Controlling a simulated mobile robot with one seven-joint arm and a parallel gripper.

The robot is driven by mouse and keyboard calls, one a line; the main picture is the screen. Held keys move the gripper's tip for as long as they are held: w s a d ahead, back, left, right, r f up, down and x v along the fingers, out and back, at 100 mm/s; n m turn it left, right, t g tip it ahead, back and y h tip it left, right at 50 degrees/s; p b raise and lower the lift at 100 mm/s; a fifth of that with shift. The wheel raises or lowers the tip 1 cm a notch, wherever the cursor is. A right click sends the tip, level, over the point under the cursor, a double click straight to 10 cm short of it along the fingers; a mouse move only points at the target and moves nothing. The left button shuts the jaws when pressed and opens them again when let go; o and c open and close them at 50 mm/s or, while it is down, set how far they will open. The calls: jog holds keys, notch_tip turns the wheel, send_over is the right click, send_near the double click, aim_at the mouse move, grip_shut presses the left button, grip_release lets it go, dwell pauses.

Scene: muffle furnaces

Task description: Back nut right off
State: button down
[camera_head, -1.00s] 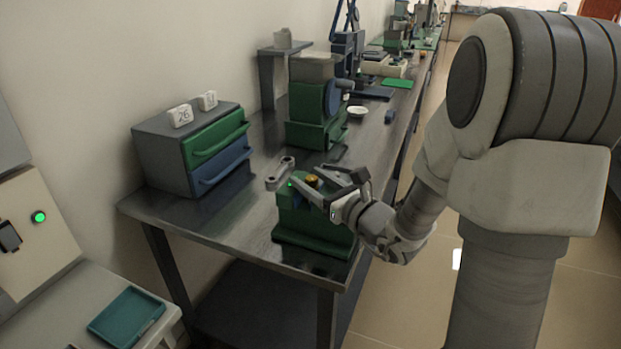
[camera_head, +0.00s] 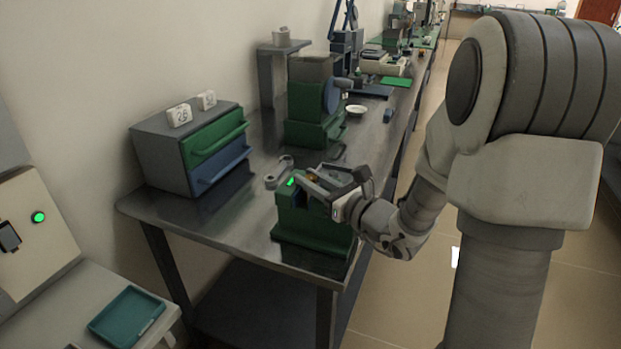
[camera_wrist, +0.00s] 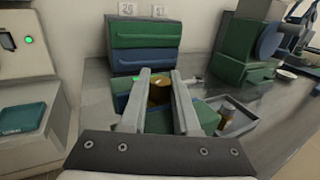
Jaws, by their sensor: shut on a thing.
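The brass-coloured nut (camera_head: 313,178) sits on top of the green fixture (camera_head: 312,236), near the front end of the bench. In the wrist view the nut (camera_wrist: 158,93) shows between the two pale fingers. My gripper (camera_head: 309,181) is at the fixture's top, reaching in from the right, shut on the nut. The wrist view shows my gripper (camera_wrist: 160,80) with a finger on each side of the nut. In the head view the fingers hide most of the nut, and its thread cannot be seen. A small green light shows on the fixture's top left.
A grey wrench-like tool (camera_head: 278,173) lies on the metal bench (camera_head: 225,229) behind the fixture. A cabinet with green and blue drawers (camera_head: 191,148) stands left, and a green machine (camera_head: 314,104) farther back. A teal tray (camera_head: 128,315) lies at lower left. Bench front-left is clear.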

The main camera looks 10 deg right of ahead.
jog(key=n+g+y+p, duration=0.1)
jog(key=n+g+y, duration=0.1)
jog(key=n+g+y+p, duration=0.2)
jog(key=y, duration=0.1)
jog(key=shift+d+r+n+g, duration=0.1)
jog(key=shift+r+n+g, duration=0.1)
jog(key=shift+n+g, duration=0.15)
jog(key=n+g+y+p, duration=0.1)
jog(key=n+g+p, duration=0.1)
jog(key=g, duration=0.1)
jog(key=n+g+y+p, duration=0.1)
jog(key=n+g+y, duration=0.1)
jog(key=g, duration=0.1)
jog(key=shift+n+g+y+p, duration=0.25)
jog(key=shift+y+p, duration=0.05)
jog(key=shift+p, duration=0.1)
jog(key=n+g+p, duration=0.2)
jog(key=n+g, duration=0.1)
jog(key=g, duration=0.1)
jog(key=n+g+p, duration=0.2)
jog(key=n+g, duration=0.1)
jog(key=g, duration=0.2)
jog(key=n+g+h+p, duration=0.1)
jog(key=n+g+p, duration=0.1)
jog(key=g, duration=0.1)
jog(key=shift+p, duration=0.4)
jog(key=shift+g, duration=0.4)
jog(key=shift+f+n+g+h+p, duration=0.15)
jog(key=shift+n+g+h+p, duration=0.45)
jog(key=shift+n+g+p, duration=0.15)
